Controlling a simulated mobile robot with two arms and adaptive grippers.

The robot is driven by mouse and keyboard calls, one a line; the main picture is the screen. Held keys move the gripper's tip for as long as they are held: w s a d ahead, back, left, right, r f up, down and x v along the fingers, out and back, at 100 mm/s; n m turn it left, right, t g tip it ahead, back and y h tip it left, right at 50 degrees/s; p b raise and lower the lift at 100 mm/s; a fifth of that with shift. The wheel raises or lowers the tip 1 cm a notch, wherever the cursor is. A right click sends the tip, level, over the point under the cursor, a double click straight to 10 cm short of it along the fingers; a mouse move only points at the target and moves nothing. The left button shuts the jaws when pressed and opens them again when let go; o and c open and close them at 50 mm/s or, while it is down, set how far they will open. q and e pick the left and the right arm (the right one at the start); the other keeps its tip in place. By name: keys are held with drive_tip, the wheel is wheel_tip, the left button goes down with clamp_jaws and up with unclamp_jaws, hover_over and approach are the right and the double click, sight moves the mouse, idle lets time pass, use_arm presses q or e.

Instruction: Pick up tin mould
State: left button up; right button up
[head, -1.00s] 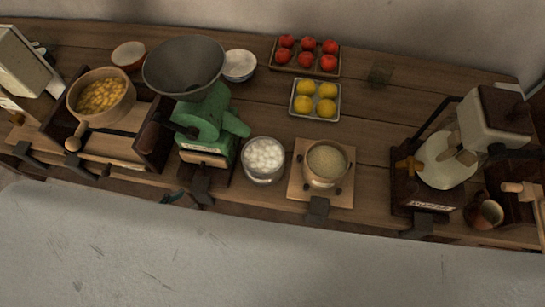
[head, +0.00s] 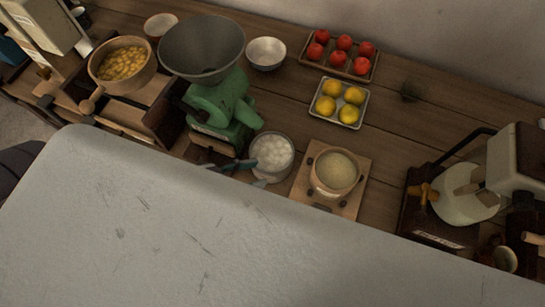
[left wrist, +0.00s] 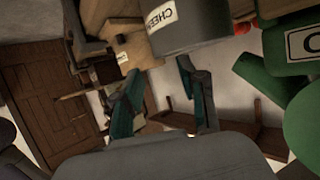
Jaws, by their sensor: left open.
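A round grey metal tin (head: 287,168) filled with white lumps stands upright on the counter, just right of the green scale; I take it for the tin mould. In the left wrist view, a grey tin (left wrist: 205,32) with a white label starting "CHEE" shows just beyond the fingers. My left gripper (head: 243,172) is open at the tin's front left side in the head view, with one teal finger overlapping its lower edge. Its two fingers are spread apart in the left wrist view (left wrist: 163,98). Whether they touch the tin I cannot tell. My right gripper is not in view.
The green scale (head: 217,103) with its grey pan stands close left of the tin. A pot of grain (head: 333,190) on a wooden board is close right. Trays of lemons (head: 363,95) and red fruit (head: 308,58) lie behind. Bare counter (head: 405,120) shows at the right.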

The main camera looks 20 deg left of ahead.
sight(286, 167)
use_arm(q)
drive_tip(key=shift+x, duration=3.8)
clamp_jaws()
drive_tip(key=shift+r, duration=0.1)
